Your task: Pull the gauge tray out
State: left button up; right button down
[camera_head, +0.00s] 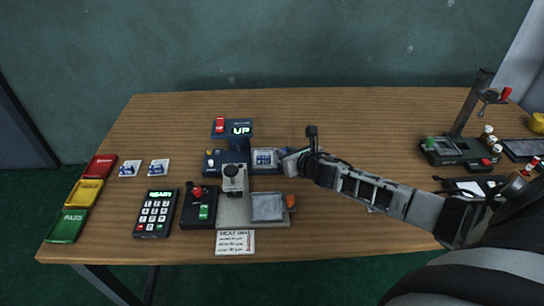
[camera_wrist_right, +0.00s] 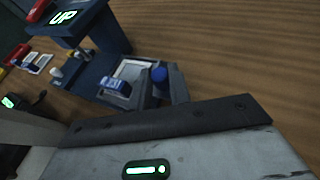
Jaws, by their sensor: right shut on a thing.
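The gauge tray (camera_head: 264,169) is a pale, dark-edged tray at the right side of the dark blue gauge station (camera_head: 238,145) with its lit UP sign. A small blue and white piece (camera_head: 264,157) lies in it. The fingers hide the grip itself. My left gripper is not in view.
A grey plate (camera_head: 268,207) with an orange knob, a joystick box (camera_head: 199,207) and a keypad (camera_head: 155,213) stand in front and left. Red, yellow and green trays (camera_head: 67,226) line the left edge. The back of the table is clear.

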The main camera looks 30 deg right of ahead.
jog(key=shift+s+d, duration=0.1)
jog(key=shift+d, duration=0.15)
jog(key=c, duration=1.3)
grip_release()
jog(key=shift+d, duration=0.1)
jog(key=shift+s, duration=0.1)
jog(key=p+v, duration=0.1)
jog(key=v, duration=1.5)
